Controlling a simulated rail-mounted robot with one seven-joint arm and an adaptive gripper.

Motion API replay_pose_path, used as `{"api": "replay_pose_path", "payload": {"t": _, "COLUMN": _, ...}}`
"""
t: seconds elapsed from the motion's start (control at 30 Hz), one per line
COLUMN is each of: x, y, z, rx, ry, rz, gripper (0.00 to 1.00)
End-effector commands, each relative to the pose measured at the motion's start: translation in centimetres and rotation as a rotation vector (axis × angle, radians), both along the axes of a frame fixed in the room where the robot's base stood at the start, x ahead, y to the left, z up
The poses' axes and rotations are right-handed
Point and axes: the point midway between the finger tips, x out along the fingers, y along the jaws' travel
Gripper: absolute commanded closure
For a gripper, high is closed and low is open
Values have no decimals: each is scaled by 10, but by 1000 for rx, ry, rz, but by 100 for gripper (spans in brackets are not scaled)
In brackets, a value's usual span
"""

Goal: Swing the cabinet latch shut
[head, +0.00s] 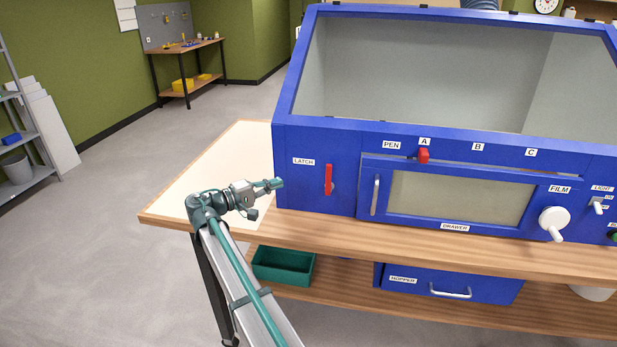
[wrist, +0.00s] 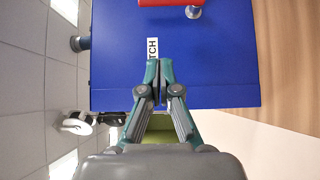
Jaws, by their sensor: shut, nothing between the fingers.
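The red latch (head: 328,180) is an upright bar on the blue cabinet's front panel (head: 300,195), to the right of and below its LATCH label (head: 303,161). The red latch (wrist: 170,3) shows there only in part, cut off at the top edge, beside the metal pivot (wrist: 193,12).
The drawer (head: 455,198) with its upright handle (head: 375,195) lies right of the latch. A red slider (head: 423,156) sits under A. The wooden bench top (head: 195,200) is clear left of the cabinet. A green bin (head: 283,266) and the hopper (head: 445,285) are below.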

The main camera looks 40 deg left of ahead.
Motion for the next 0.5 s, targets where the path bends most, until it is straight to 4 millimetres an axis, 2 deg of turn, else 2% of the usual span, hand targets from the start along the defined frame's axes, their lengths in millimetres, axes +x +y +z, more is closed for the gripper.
{"api": "replay_pose_path", "payload": {"t": 0.17, "x": 13, "y": -4, "z": 2, "rx": 0, "ry": 0, "rz": -2, "gripper": 100}}
{"api": "replay_pose_path", "payload": {"t": 0.5, "x": 72, "y": -21, "z": 3, "rx": -1, "ry": 0, "rz": -2, "gripper": 100}}
